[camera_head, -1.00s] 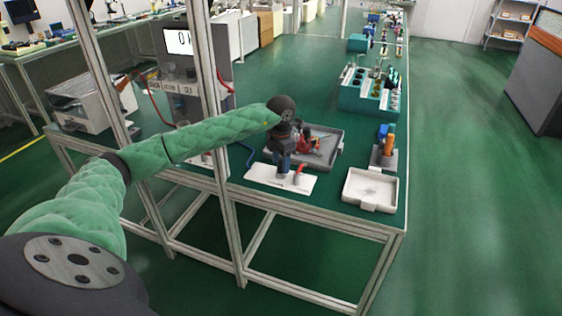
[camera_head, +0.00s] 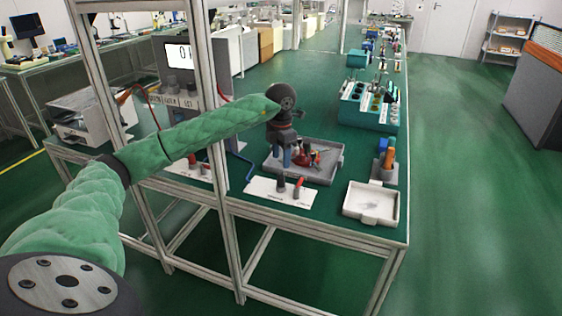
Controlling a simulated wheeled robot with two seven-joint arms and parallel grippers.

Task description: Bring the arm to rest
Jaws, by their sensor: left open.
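My left arm, in a green padded sleeve, reaches in from the left over the green-topped bench (camera_head: 335,212). My left gripper (camera_head: 286,160) hangs from a dark wrist, fingers down, over the near left part of a grey tray (camera_head: 318,176). It is open and nothing shows between its fingers. Just in front of it, a white plate (camera_head: 262,187) lies on the bench with a red-handled piece (camera_head: 298,187) and a dark peg standing on it. My right gripper is out of view.
A metal frame post (camera_head: 222,150) rises left of the gripper. A white tray (camera_head: 371,202) sits at the near right corner, with a grey holder (camera_head: 383,173) behind it. A teal rack (camera_head: 370,110) stands further back.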

